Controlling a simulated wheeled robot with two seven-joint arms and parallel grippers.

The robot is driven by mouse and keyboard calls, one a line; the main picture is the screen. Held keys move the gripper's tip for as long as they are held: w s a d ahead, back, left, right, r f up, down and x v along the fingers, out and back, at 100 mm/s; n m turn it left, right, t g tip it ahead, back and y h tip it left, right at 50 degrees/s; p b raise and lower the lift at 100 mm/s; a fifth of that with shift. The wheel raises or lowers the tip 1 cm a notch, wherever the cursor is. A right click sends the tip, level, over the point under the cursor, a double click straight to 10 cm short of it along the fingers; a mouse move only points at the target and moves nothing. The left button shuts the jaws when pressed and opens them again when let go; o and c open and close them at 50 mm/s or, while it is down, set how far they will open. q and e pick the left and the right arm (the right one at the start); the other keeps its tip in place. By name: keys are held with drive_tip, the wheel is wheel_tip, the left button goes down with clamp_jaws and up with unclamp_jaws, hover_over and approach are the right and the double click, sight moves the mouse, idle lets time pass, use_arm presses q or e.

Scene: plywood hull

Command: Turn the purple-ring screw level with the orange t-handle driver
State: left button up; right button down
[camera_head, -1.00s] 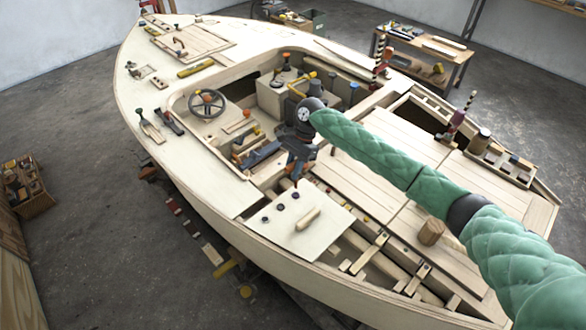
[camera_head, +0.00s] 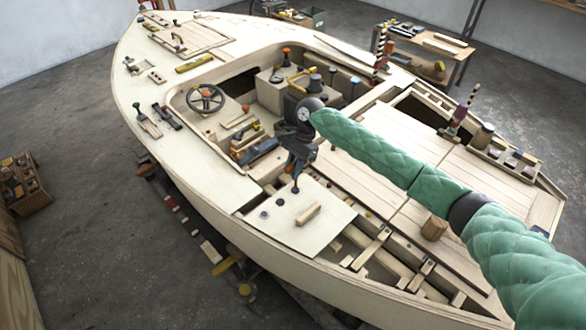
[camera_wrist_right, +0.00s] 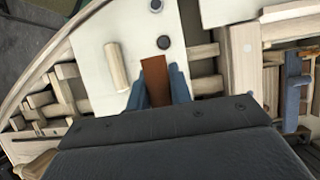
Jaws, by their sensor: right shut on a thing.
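My right gripper (camera_head: 295,186) points down at the inner edge of a white panel (camera_head: 318,234) on the hull. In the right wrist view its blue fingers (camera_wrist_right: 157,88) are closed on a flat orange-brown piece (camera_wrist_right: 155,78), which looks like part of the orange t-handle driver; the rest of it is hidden. Two dark round screw heads show on the panel, one nearer (camera_head: 264,214) and one farther (camera_head: 280,202); both also show in the right wrist view. The spot under the gripper is hidden. I cannot make out a purple ring. My left gripper is out of view.
A pale wooden bar (camera_head: 308,214) is raised on the panel beside the screws. Open framing (camera_head: 375,248) lies right of it. The cockpit, with a steering wheel (camera_head: 206,98) and upright tools such as an orange-topped one (camera_head: 286,53), lies beyond the gripper.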

drive_tip(key=shift+r+n+h+p, duration=0.2)
drive_tip(key=shift+n+h+p, duration=0.1)
drive_tip(key=shift+n+p, duration=0.6)
drive_tip(key=shift+s+d+f+n+g+h, duration=0.15)
drive_tip(key=shift+n+g+h, duration=0.25)
drive_tip(key=shift+n, duration=0.6)
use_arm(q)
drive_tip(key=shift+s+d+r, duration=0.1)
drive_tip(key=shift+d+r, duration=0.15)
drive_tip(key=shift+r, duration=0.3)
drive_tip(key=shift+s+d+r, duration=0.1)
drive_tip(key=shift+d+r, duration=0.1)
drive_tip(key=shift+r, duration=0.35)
use_arm(e)
drive_tip(key=shift+d+f+n, duration=0.1)
drive_tip(key=shift+n, duration=0.3)
